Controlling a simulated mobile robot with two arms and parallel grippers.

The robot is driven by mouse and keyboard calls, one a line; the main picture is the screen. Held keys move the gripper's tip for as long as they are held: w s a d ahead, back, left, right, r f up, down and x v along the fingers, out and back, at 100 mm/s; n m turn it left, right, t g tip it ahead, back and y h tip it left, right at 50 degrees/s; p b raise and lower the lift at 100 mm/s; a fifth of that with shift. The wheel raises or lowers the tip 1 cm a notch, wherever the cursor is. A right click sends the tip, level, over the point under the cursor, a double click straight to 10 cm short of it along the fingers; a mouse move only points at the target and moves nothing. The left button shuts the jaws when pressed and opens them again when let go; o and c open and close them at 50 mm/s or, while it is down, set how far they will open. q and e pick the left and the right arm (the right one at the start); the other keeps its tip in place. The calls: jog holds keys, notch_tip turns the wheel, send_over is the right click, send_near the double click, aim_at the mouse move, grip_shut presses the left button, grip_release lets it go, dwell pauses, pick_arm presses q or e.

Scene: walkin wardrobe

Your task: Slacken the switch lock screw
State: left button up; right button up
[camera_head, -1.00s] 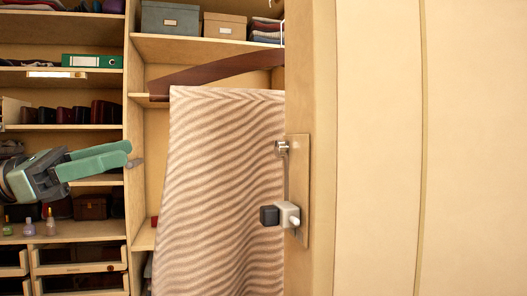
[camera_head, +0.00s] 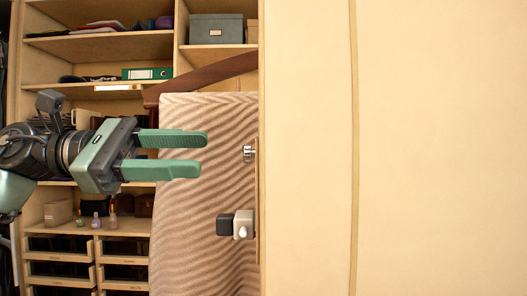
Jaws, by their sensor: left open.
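A plate (camera_head: 257,200) is fixed to the edge of the pale panel, seen nearly edge-on. Near its top a small silver screw-like piece (camera_head: 249,154) sticks out to the left. Lower down is a switch-like fitting, a white block (camera_head: 243,224) with a dark grey cube (camera_head: 225,225) on its left. My left gripper (camera_head: 202,154) is open and empty, its two green fingers pointing right. In the picture it is level with the silver piece and left of it, with a gap between. My right gripper is not in view.
A striped cloth (camera_head: 195,230) hangs from a brown wooden hanger (camera_head: 205,76) behind the gripper. Shelves with a green binder (camera_head: 147,73), a grey box (camera_head: 216,29) and small bottles stand at the left. The large pale panel (camera_head: 430,150) fills the right.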

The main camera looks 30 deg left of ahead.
aim_at(248, 154)
pick_arm(q)
jog(key=p+x, duration=0.5)
jog(key=x, duration=0.1)
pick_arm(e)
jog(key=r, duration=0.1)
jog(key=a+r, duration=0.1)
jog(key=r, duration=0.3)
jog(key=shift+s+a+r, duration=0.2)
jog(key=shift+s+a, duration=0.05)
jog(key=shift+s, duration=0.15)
pick_arm(q)
jog(key=shift+d, duration=0.15)
grip_shut()
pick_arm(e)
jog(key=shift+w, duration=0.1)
